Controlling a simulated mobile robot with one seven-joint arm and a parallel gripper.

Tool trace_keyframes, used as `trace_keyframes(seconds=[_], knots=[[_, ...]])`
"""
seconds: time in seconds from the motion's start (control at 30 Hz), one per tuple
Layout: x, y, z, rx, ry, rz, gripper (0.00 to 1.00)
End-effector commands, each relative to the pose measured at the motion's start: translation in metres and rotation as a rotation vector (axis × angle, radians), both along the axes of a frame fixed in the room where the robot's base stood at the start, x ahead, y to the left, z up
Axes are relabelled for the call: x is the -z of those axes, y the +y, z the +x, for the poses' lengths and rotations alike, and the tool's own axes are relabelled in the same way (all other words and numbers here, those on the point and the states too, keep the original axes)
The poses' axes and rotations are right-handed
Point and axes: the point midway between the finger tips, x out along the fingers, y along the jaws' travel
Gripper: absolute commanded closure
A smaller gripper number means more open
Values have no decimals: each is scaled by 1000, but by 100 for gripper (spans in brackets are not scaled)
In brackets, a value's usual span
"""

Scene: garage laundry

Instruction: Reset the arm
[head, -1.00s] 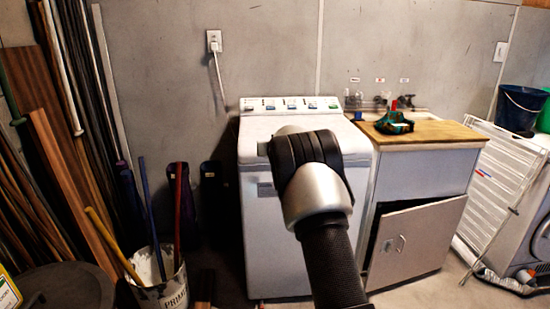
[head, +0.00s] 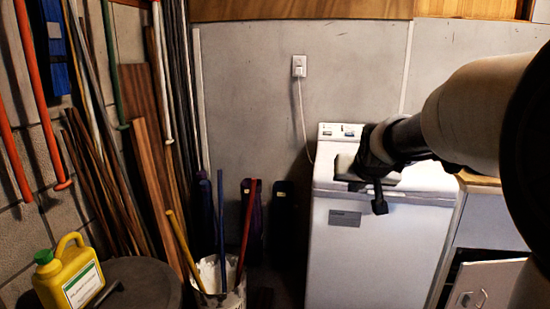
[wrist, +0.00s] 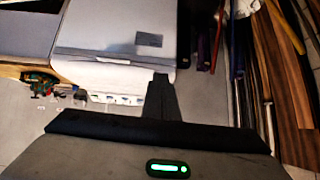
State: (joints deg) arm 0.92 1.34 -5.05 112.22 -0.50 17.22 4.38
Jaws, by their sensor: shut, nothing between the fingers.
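My arm reaches in from the right side of the head view. My gripper (head: 379,200) shows dark in front of the white washing machine (head: 375,255), hiding part of its top. The fingers are together and hold nothing. In the wrist view the closed fingers of my gripper (wrist: 160,80) show as one dark shape in front of the washing machine (wrist: 115,35), which appears upside down. I cannot tell how far the gripper is from the machine.
A white bucket (head: 230,293) with poles stands left of the machine. Boards (head: 160,190) lean at the left wall. A cabinet with an open door (head: 480,287) is right of the machine.

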Motion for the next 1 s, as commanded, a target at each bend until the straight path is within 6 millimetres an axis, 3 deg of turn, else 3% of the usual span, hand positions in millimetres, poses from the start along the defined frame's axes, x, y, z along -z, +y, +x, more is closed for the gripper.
trace_keyframes(seconds=[0.03, 0.2, 0.3, 0.5, 0.67, 0.73, 1.0], knots=[[-8, 9, -35, -16, 27, 6, 100], [-2, 35, -144, -72, 156, 9, 100], [7, 44, -193, -98, 214, 5, 100], [29, 55, -268, -135, 305, -8, 100], [48, 60, -317, -159, 365, -20, 100], [24, 60, -318, -159, 371, -21, 100], [-37, 60, -317, -158, 371, -20, 100]])
